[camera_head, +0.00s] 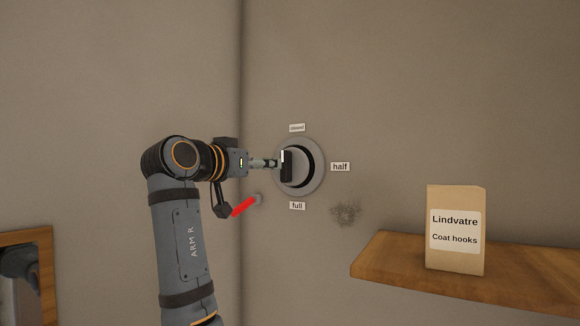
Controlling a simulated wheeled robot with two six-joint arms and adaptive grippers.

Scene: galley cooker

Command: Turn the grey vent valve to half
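The grey vent valve (317,184) is a round fitting on the wall with a dark gap around its inner disc. Its labels read "half" (340,167) on the right and "full" (297,206) below; the small label above (297,128) seems to read "closed". My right arm, marked ARM R, reaches in from the left, and its gripper (275,163) is at the valve's left part. A dark block with a white mark shows there. I cannot tell whether the fingers hold it, or where the valve points. My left gripper is not in view.
A red lever (244,206) sticks out below my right wrist, close to it. A wooden shelf (400,262) at the lower right bears a paper bag (457,258) labelled "Lindvatre Coat hooks". A wood-framed panel (40,240) is at the lower left.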

